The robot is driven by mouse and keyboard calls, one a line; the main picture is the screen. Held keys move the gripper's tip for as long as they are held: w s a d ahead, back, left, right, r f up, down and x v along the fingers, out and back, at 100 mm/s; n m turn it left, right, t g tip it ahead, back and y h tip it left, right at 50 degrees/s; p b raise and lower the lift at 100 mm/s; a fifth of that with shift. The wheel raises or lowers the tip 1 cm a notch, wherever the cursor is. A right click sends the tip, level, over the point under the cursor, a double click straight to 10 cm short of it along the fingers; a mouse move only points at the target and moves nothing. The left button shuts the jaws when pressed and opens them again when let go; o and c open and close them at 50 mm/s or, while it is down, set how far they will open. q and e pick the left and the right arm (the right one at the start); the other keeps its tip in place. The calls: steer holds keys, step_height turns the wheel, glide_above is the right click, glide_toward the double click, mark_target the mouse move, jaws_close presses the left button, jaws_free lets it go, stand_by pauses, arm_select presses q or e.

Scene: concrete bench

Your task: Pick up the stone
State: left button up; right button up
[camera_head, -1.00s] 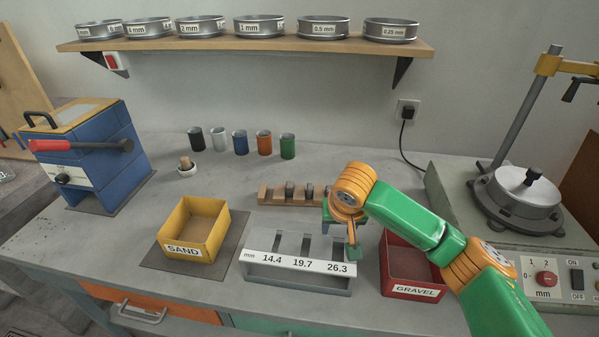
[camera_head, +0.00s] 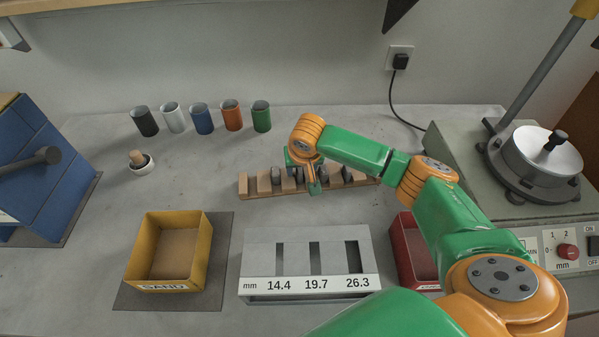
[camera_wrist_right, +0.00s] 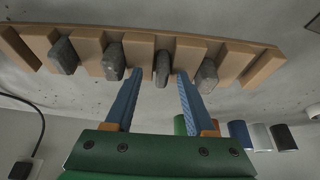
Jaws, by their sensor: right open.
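A wooden rack (camera_head: 258,189) holds several grey stones in its slots, near the middle of the bench in the head view. In the right wrist view the rack (camera_wrist_right: 140,43) runs across the top. My right gripper (camera_head: 304,181) is at the rack. In the wrist view the right gripper (camera_wrist_right: 160,78) is open, with its blue fingers either side of one dark stone (camera_wrist_right: 162,68) and gaps showing beside it. Another stone (camera_wrist_right: 207,75) is to its right, and two more (camera_wrist_right: 113,61) are to its left. In the head view the gripper partly hides the middle stones.
A slotted gauge (camera_head: 310,288) marked 14.4, 19.7 and 26.3 stands in front of the rack. A yellow SAND box (camera_head: 205,255) is left of it and a red box (camera_head: 405,250) right, partly behind my arm. Several coloured cups (camera_head: 201,118) stand behind. A machine (camera_head: 545,160) is at right.

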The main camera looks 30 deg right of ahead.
steer(key=shift+w+f, duration=0.3)
steer(key=shift+w, duration=0.1)
arm_select(q)
steer(key=shift+w, duration=0.4)
arm_select(e)
steer(key=shift+s+r, duration=0.1)
steer(key=shift+s, duration=0.05)
jaws_close()
